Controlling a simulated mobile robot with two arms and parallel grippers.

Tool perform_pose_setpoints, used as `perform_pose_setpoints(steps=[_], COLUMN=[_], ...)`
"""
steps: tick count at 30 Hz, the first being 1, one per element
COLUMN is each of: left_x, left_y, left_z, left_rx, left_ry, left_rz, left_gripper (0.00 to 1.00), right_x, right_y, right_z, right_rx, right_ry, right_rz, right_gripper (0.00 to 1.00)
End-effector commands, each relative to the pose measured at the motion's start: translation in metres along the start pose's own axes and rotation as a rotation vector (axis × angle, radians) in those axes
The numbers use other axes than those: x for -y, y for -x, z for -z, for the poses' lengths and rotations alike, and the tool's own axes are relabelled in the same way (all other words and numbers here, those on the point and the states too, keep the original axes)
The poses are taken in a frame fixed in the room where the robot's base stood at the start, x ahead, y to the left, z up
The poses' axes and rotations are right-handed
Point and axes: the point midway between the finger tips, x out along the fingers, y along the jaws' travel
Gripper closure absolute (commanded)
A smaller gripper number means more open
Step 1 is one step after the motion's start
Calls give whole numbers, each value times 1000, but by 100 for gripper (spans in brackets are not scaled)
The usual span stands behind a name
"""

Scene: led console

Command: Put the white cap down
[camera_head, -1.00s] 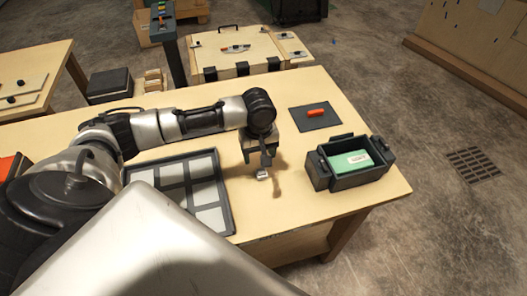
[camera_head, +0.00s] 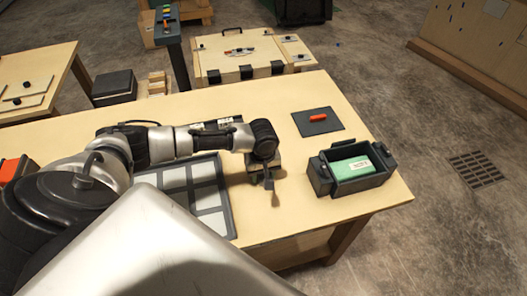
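My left gripper (camera_head: 268,181) hangs over the wooden table (camera_head: 288,222), fingers pointing down, between the divided tray and the dark bin. A shadow lies on the wood just below it. I cannot make out the white cap now; the gripper's own body and fingers may hide it. The fingers look narrow from here, and I cannot tell whether they are open or shut. My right gripper is out of view.
A dark tray (camera_head: 230,206) with several pale panels lies left of the gripper. A dark bin (camera_head: 345,186) holding a green box (camera_head: 350,167) stands to the right. An orange piece (camera_head: 318,118) lies on a dark mat (camera_head: 328,127) behind. Bare wood surrounds the gripper.

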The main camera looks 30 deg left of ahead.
Motion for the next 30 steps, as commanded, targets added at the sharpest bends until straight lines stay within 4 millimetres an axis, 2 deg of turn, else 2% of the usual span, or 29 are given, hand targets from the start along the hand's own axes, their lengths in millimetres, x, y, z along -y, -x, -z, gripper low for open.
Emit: perform_pose_setpoints(steps=[1,6,7,17,20,25,30], left_x=[0,0,0,0,0,-1,-29], left_y=[0,0,0,5,14,43,63], left_z=[0,0,0,0,0,1,-31], left_rx=[0,0,0,0,0,-2,3], left_ry=[0,0,0,1,0,-1,-5], left_rz=[0,0,0,-2,-2,-5,-7], left_gripper=[62,88,89,89,89,89,89], right_x=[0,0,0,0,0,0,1], right_y=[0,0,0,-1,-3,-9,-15], right_z=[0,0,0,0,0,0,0], right_rx=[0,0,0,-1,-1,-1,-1], right_ry=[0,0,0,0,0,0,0], right_rz=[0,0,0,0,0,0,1], right_gripper=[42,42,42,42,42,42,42])
